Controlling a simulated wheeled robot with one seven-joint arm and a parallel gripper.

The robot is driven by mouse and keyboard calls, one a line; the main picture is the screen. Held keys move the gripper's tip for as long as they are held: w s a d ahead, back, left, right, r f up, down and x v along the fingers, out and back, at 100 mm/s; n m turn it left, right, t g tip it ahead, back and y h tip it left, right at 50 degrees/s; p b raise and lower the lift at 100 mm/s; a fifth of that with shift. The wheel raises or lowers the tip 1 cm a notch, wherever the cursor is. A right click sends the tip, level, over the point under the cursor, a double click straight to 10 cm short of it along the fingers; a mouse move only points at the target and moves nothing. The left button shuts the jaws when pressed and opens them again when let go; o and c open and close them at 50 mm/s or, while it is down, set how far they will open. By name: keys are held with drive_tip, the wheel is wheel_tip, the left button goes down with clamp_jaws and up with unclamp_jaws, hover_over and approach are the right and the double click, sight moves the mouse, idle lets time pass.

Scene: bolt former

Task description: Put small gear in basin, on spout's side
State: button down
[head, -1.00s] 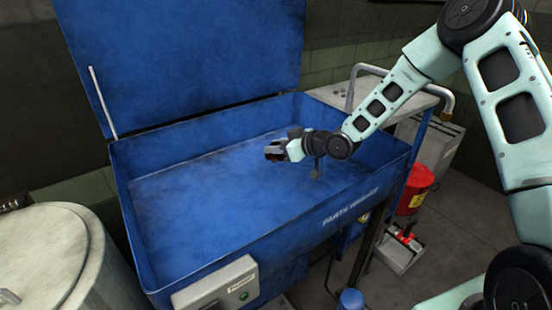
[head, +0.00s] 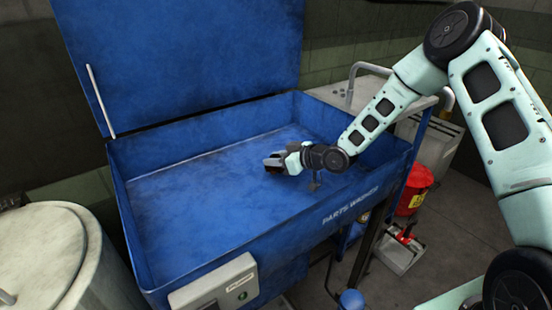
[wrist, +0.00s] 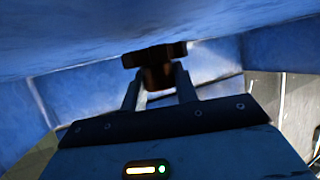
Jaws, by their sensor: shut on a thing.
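The basin (head: 190,200) is the blue open tub of the parts washer, with its lid raised at the back. My gripper (head: 272,163) is inside the tub, right of its middle, low near the floor. In the wrist view my gripper (wrist: 160,92) is shut on the small gear (wrist: 155,55), a dark toothed piece held at the fingertips. The gear shows close to the blue basin surface; I cannot tell whether it touches. In the head view the gear is too small and dark to make out clearly. I cannot make out the spout.
A grey control box (head: 213,290) is on the washer's front. A pale drum (head: 45,255) stands at the left. A grey cart (head: 350,92) and a red can (head: 414,190) are at the right. The basin's left floor is clear.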

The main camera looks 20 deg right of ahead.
drive_tip(key=c, duration=1.1)
unclamp_jaws()
drive_tip(key=shift+r, duration=0.3)
drive_tip(key=shift+r+p+v, duration=0.2)
drive_tip(key=shift+p+v, duration=0.2)
drive_tip(key=shift+v, duration=3.5)
drive_tip(key=shift+w, duration=0.1)
